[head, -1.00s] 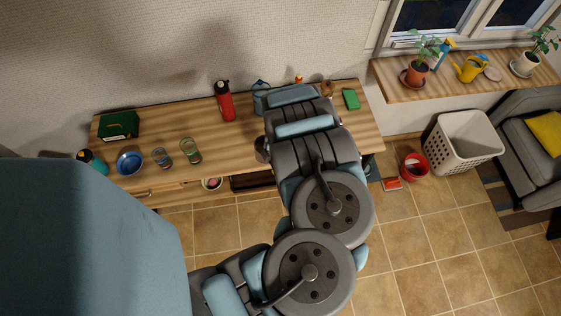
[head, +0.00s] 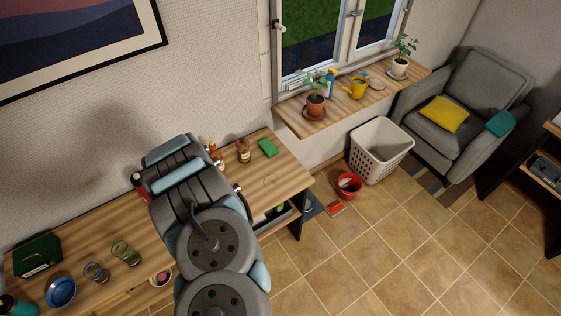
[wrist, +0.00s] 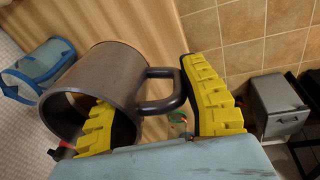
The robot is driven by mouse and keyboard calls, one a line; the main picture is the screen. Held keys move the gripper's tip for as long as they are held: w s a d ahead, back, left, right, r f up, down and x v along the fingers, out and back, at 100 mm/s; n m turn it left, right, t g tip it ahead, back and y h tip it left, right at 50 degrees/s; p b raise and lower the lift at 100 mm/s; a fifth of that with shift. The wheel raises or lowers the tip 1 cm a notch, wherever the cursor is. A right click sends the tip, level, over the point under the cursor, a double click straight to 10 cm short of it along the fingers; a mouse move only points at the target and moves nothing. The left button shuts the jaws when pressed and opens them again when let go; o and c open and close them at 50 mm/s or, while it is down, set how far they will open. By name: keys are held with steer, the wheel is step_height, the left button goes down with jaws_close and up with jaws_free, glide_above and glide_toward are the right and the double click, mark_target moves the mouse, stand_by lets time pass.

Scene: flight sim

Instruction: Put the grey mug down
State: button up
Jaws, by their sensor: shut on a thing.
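The grey mug (wrist: 100,85) fills the left middle of the wrist view, tilted in the picture with its mouth toward the lower left and its handle to the right. My gripper (wrist: 150,105) is shut on it. One yellow-padded finger shows inside the mouth, and the other is outside, beyond the handle. The wooden table (wrist: 190,22) shows behind the mug; I cannot tell whether the mug touches it. In the head view, the table (head: 285,175) runs along the wall, and my arm hides the gripper and mug.
A red bottle (head: 138,186) is left of my arm. Two glasses, a blue bowl (head: 61,291) and a dark green box (head: 37,256) are farther left.

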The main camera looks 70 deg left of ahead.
steer(key=a+m, duration=0.1)
steer(key=w+a+r+m, duration=0.1)
steer(key=a, duration=0.1)
steer(key=a+m, duration=0.1)
steer(key=shift+w+a+r, duration=0.2)
steer(key=shift+w+r, duration=0.15)
steer(key=shift+r, duration=0.05)
steer(key=w+a+r+m, duration=0.1)
steer(key=w+a+m, duration=0.1)
steer(key=w+m, duration=0.1)
steer(key=w+a+m+t, duration=0.1)
steer(key=w+a+m, duration=0.1)
steer(key=w, duration=0.3)
steer(key=shift+w+a+r+m+y, duration=0.2)
steer(key=shift+w+r+m+y, duration=0.1)
steer(key=shift+w+r+m, duration=0.1)
steer(key=shift+w+a+t, duration=0.1)
steer(key=shift+w+t, duration=0.05)
steer(key=shift+t, duration=0.15)
steer(key=w+d+m, duration=0.1)
steer(key=w+m, duration=0.4)
steer(key=w, duration=0.6)
steer(key=shift+w+d+f+m+t, duration=0.2)
steer(key=shift+f+m+t, duration=0.1)
steer(key=shift+t, duration=0.1)
